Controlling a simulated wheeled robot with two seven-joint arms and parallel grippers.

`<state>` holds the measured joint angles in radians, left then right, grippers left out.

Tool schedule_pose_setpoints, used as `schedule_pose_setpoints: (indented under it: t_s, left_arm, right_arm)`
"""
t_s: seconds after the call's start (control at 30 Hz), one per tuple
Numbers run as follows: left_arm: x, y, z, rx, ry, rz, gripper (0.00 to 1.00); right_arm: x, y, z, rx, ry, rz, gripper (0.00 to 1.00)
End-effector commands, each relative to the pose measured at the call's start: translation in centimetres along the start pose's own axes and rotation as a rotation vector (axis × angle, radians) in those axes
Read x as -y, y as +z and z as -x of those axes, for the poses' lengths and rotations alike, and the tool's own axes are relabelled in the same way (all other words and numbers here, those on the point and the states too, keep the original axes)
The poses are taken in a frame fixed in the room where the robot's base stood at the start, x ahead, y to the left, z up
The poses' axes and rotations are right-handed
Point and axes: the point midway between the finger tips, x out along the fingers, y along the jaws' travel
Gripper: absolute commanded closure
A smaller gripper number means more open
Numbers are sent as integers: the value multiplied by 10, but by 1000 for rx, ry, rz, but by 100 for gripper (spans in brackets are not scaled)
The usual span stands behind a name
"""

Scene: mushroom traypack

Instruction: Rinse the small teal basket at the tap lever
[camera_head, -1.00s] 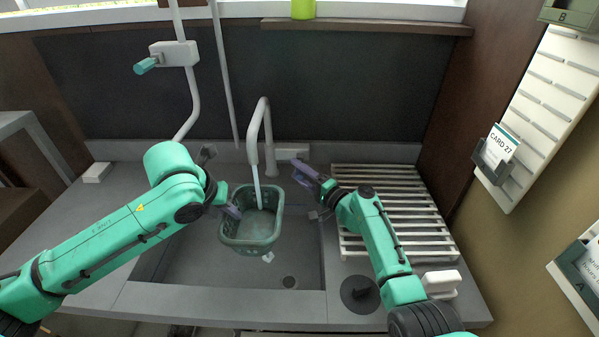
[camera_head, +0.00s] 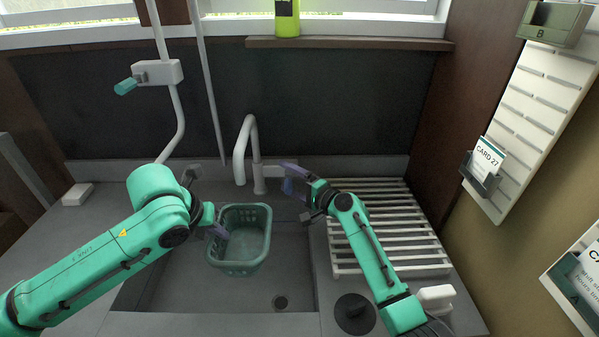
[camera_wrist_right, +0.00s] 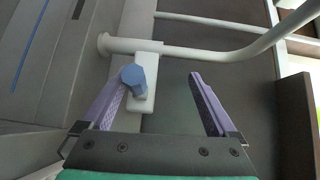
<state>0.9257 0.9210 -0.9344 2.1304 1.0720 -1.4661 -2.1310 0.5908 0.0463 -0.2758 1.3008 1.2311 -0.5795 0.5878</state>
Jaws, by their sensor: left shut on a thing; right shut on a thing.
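The small teal basket (camera_head: 240,268) hangs over the sink, just in front of the tap spout (camera_head: 241,165). My left gripper (camera_head: 220,232) is shut on its left rim. No water stream shows from the spout. My right gripper (camera_head: 290,180) is at the tap lever, right of the spout. In the right wrist view, the blue end of the tap lever (camera_wrist_right: 133,78) lies between the purple fingers, close against the left one, with a gap towards the right one. The contact itself is partly hidden.
The sink basin (camera_head: 185,285) lies below the basket, with a dark drain. A slatted drying rack (camera_head: 400,230) is right of the sink. A wall pipe with a teal handle (camera_head: 127,86) is at left.

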Motion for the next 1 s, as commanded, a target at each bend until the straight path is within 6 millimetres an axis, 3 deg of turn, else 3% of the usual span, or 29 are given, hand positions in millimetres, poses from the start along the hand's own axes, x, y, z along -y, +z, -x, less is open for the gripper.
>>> schedule_pose_setpoints:
  t_s: [0.03, 1.0]
  left_arm:
    - [0, 0, 1, 0, 0, 0, 100]
    - [0, 0, -1, 0, 0, 0, 100]
  right_arm:
    - [12, -3, 4, -8, -21, 7, 44]
    - [2, 0, 90, -2, -7, 5, 44]
